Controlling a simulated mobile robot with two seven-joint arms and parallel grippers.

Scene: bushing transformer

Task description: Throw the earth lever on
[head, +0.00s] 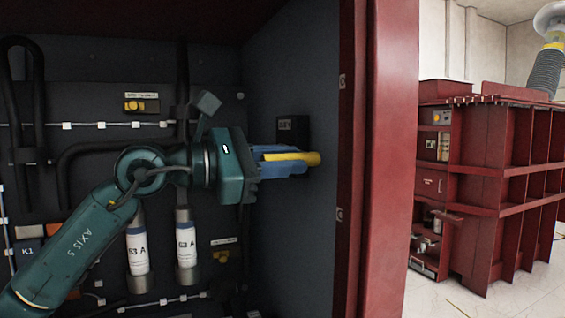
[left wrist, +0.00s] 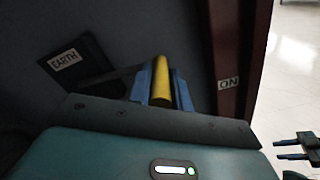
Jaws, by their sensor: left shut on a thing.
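The earth lever has a yellow handle (head: 312,158) and sits on the right inner wall of the cabinet by a dark block (head: 293,130) with a label. My left gripper (head: 287,163) has its blue fingers shut around the handle. In the left wrist view the yellow handle (left wrist: 161,82) lies between the fingers (left wrist: 160,90). An EARTH label (left wrist: 64,60) is left of it, and an ON label (left wrist: 228,83) is on the red frame to the right. My right gripper (left wrist: 291,149) shows at the right edge of the left wrist view, its fingers apart and empty.
The cabinet's red post (head: 385,160) stands close right of the lever. White cylinders marked 53 A (head: 137,250) and black cables (head: 15,100) line the back wall behind my arm. A large red transformer tank (head: 500,190) stands outside on a pale floor.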

